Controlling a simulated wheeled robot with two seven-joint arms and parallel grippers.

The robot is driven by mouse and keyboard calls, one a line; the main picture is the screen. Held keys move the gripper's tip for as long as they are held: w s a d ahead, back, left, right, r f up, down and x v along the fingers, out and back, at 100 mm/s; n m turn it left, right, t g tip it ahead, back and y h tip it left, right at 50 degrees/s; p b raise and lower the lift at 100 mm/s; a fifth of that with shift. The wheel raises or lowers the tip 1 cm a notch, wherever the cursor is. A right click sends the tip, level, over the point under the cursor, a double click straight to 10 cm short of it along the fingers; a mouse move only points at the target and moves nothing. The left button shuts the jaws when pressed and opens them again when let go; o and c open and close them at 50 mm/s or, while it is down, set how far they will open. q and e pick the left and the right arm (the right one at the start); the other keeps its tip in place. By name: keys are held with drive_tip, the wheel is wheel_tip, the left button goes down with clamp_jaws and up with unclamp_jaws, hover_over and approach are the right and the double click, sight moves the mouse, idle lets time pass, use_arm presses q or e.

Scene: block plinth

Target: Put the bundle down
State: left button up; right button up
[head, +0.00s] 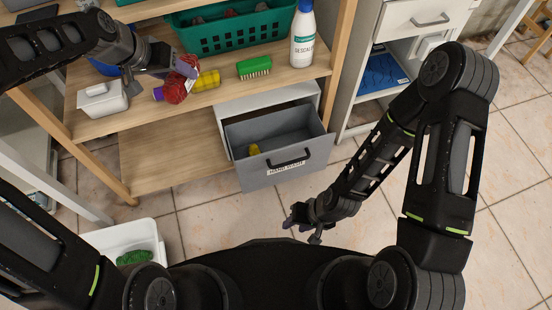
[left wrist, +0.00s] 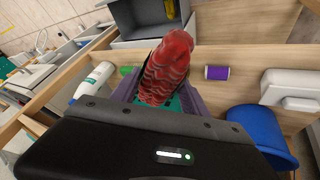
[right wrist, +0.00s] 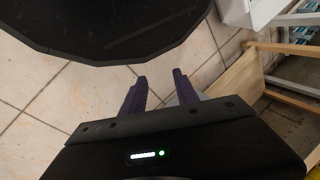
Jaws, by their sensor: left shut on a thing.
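The red, ridged bundle (head: 176,90) is at the upper shelf board in the head view, beside a yellow cylinder (head: 208,80). My left gripper (head: 184,70) is shut on it. In the left wrist view the bundle (left wrist: 167,68) stands out between the purple fingers and hides part of what lies behind. I cannot tell whether it touches the board. My right gripper (head: 302,218) is empty and low over the tiled floor. Its two purple fingers stand apart in the right wrist view (right wrist: 160,88).
On the shelf board (head: 225,97) are a white lidded box (head: 102,99), a purple spool (left wrist: 217,73), a green brush (head: 254,67), a white bottle (head: 303,35) and a green basket (head: 235,32). Below, a grey drawer (head: 255,178) stands open. A white bin (head: 105,240) is on the floor.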

use_arm(q)
wheel_tip(320, 180, down, 35)
drive_tip(key=d+m+g+h+b, duration=0.2)
drive_tip(key=m+b, duration=0.4)
drive_tip(key=b, duration=0.5)
drive_tip(key=shift+g, duration=0.3)
